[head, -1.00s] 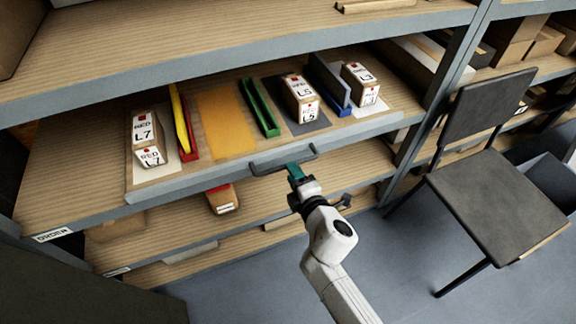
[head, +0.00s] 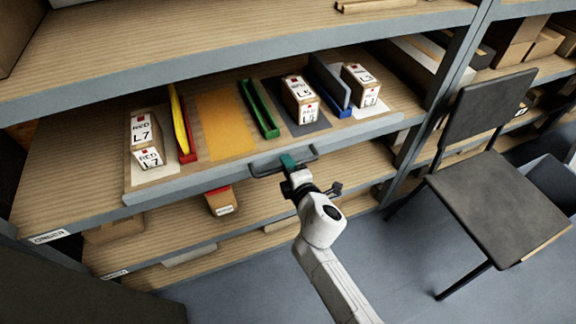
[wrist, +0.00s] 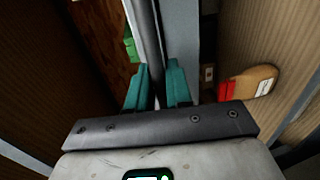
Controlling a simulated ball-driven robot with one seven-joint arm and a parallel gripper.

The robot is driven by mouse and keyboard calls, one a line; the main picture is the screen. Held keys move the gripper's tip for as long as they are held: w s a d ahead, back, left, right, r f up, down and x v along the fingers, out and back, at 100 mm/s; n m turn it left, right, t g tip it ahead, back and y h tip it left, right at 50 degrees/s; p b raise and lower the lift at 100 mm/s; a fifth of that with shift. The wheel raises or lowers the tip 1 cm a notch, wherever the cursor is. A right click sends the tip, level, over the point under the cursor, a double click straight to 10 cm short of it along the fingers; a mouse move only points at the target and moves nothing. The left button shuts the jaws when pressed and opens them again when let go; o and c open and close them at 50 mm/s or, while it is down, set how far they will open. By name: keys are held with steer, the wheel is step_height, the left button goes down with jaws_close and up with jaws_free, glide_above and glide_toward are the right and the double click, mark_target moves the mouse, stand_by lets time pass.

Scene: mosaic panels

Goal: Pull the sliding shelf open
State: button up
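The sliding shelf (head: 160,187) is a wooden tray with a grey front lip, in the middle level of the rack in the head view. Its dark bar handle (head: 262,169) sits on the front lip; the bar also runs up the wrist view (wrist: 146,35). My gripper (head: 289,161) has teal fingers at the handle's middle. In the wrist view my gripper (wrist: 158,85) has one finger on each side of the bar, with little gap, and looks shut on it. The shelf's front lip stands slightly out over the level below.
Boxes labelled L7 (head: 146,140), L5 (head: 300,98) and L3 (head: 361,87) stand on the shelf among coloured dividers. A red-topped box (head: 221,202) lies on the level below. A chair (head: 490,200) stands at the right. Grey floor (head: 410,270) is clear in front.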

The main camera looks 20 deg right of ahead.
jaws_close()
steer(key=shift+s, duration=0.1)
